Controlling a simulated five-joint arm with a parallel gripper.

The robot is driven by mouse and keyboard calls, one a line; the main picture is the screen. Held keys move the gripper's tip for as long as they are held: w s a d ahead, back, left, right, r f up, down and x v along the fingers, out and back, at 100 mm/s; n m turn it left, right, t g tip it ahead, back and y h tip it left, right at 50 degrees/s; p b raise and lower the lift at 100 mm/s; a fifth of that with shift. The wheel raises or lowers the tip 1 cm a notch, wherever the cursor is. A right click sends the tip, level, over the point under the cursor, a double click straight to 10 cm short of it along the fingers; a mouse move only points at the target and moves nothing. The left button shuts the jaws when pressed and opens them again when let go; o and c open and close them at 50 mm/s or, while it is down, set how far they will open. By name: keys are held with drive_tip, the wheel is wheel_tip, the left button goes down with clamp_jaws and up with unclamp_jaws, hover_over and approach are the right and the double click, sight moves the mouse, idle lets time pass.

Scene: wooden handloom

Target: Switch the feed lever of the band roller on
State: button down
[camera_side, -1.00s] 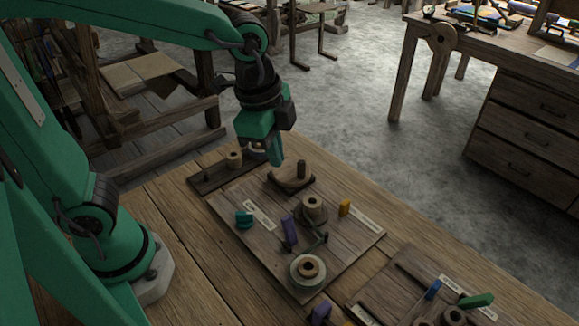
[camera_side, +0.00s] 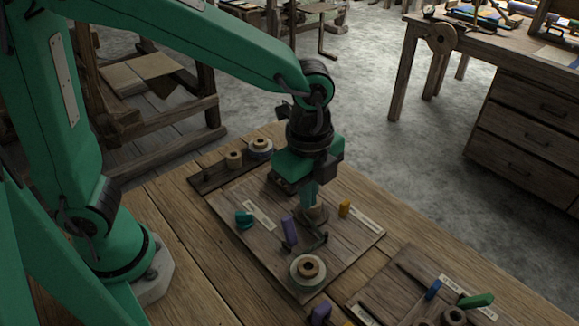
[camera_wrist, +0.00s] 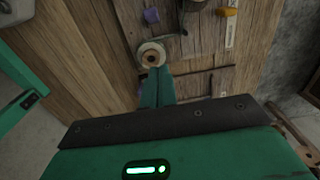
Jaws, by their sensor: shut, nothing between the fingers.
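A wooden board (camera_side: 262,265) carries a purple upright tab (camera_side: 290,230), a dark crank-like piece (camera_side: 318,242), a pale-rimmed spool (camera_side: 302,280), a teal knob (camera_side: 243,219) and a yellow tab (camera_side: 344,208). I cannot tell which piece is the feed lever; the labels are too small to read. My gripper (camera_side: 309,203) is shut and empty, pointing down over this board and hiding part of the turned post behind it. In the wrist view its fingertips (camera_wrist: 157,74) show just below the pale-rimmed spool (camera_wrist: 152,46), with the purple tab (camera_wrist: 151,15) and yellow tab (camera_wrist: 227,11) beyond.
A second board (camera_side: 390,300) at lower right has a blue tab (camera_side: 433,290), a green handle (camera_side: 477,300) and a purple piece (camera_side: 320,313). A dark tray (camera_side: 207,182) with spools lies behind the first board. Bare table (camera_side: 180,225) shows at left.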

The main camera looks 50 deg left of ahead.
hover_over(293, 239)
drive_tip(key=d, duration=0.4)
wheel_tip(293, 239, down, 9)
drive_tip(key=shift+a+f, duration=0.2)
drive_tip(key=shift+a, duration=0.8)
drive_tip(key=shift+a+f, duration=0.2)
drive_tip(key=shift+a, duration=0.8)
